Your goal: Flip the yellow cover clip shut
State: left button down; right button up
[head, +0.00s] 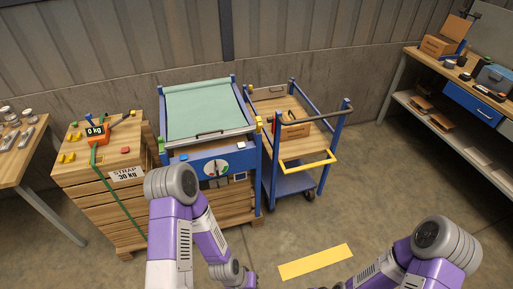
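A small yellow block (258,122), which looks like the yellow cover clip, sits at the right front corner of the blue-framed unit. The unit has a pale green cover (200,108) on top and a round dial on its blue front panel (186,172). The clip is too small to tell whether it is open or shut. Neither gripper shows; both purple arms bend down and leave the bottom of the head view. The left arm's grey joint stands in front of the unit's lower left.
A strapped wooden stack (108,190) with an orange "0 kg" scale (96,133) stands left. A workbench (460,85) is far right. Floor with a yellow strip (315,262) is clear.

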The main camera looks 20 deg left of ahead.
aim_at(259, 124)
jog(key=u, duration=0.45)
jog(key=i, duration=1.15)
jog(key=z, duration=0.05)
